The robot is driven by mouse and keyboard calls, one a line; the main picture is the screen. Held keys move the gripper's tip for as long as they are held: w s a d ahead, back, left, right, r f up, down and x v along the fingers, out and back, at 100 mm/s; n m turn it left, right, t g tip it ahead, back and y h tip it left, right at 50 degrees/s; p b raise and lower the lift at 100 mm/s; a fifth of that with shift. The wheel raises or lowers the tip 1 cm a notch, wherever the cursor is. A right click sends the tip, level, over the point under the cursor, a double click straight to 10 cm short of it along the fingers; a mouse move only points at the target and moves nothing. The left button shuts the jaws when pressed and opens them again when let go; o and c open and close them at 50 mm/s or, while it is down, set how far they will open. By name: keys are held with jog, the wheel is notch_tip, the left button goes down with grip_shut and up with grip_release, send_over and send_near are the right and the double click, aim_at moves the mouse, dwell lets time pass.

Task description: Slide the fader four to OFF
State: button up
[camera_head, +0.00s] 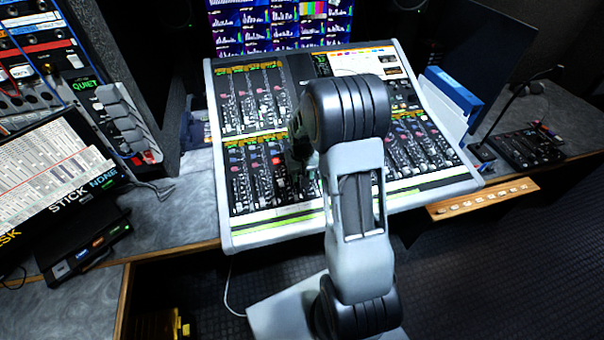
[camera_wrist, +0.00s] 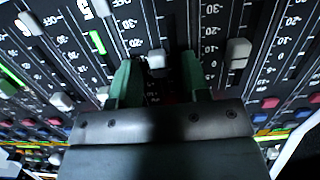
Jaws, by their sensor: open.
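The mixing console (camera_head: 222,157) stands on the desk in the head view, with rows of faders on its sloping face. My gripper (camera_wrist: 156,72) is open in the wrist view, its two green fingers pointing at the console. A light grey fader cap (camera_wrist: 157,59) shows between the fingertips, with a gap on each side. I cannot read its channel number, so I cannot tell if it is fader four. In the head view my arm covers the middle of the console and hides most of the gripper.
Other fader caps flank the fingers: one at the right (camera_wrist: 238,52), one at the lower left (camera_wrist: 62,101). Coloured buttons (camera_wrist: 270,102) line the near rows. In the head view, a small microphone unit (camera_head: 530,146) stands right of the console and a tilted screen (camera_head: 50,180) left.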

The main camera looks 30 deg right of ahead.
grip_shut()
dwell(0.4)
